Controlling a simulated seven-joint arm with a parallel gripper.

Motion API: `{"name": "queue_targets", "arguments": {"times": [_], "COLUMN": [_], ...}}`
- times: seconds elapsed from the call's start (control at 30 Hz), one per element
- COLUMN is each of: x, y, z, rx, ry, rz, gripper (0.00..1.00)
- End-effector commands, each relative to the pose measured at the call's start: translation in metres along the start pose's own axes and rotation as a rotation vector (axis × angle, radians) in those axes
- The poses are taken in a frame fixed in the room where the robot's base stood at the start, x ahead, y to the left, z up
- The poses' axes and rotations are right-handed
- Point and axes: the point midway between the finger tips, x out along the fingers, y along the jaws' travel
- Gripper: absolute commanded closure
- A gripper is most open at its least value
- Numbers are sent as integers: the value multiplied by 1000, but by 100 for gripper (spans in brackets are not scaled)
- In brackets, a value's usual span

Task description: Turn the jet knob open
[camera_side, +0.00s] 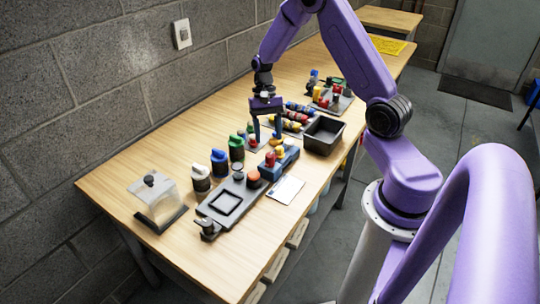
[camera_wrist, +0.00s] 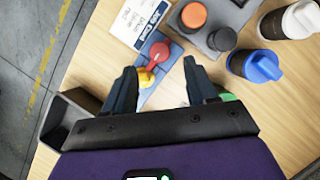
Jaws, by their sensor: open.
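A blue block (camera_side: 284,166) on the table carries a red knob and a yellow knob; I cannot tell for certain which is the jet knob. My gripper (camera_side: 267,140) points down above the far end of this block. Its fingers are apart with nothing held between them. In the wrist view my gripper (camera_wrist: 160,68) frames the red knob between its fingertips, and the yellow knob lies close to the left finger. Whether either finger touches them cannot be told.
A grey panel (camera_side: 212,213) with an orange knob (camera_side: 253,179) and a dark knob (camera_wrist: 222,38) adjoins the block. White-, blue- and green-capped bottles (camera_side: 219,163) stand behind it. A black bin (camera_side: 323,136) is at right, and a white card (camera_side: 286,190) lies in front.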

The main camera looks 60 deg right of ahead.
Motion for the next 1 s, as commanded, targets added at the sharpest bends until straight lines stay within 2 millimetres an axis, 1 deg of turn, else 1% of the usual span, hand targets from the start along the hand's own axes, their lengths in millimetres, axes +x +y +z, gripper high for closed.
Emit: {"name": "queue_targets", "arguments": {"times": [0.03, 0.2, 0.4, 0.6, 0.83, 0.87, 0.9, 0.97, 1.0], "x": [11, 41, 66, 75, 75, 75, 75, 75, 75], "y": [1, 1, 0, 0, 0, 0, 0, 0, 1], "z": [1, 1, 0, 0, 0, 0, 0, 0, 0], "rx": [1, 1, 1, 1, 0, 0, 0, 1, 1], "ry": [-5, -4, -3, 0, 0, 0, 0, 0, 0], "rz": [3, 3, 2, 1, 0, 0, 0, 0, 1], "gripper": [43, 43, 43, 43, 43, 46, 59, 79, 92]}}
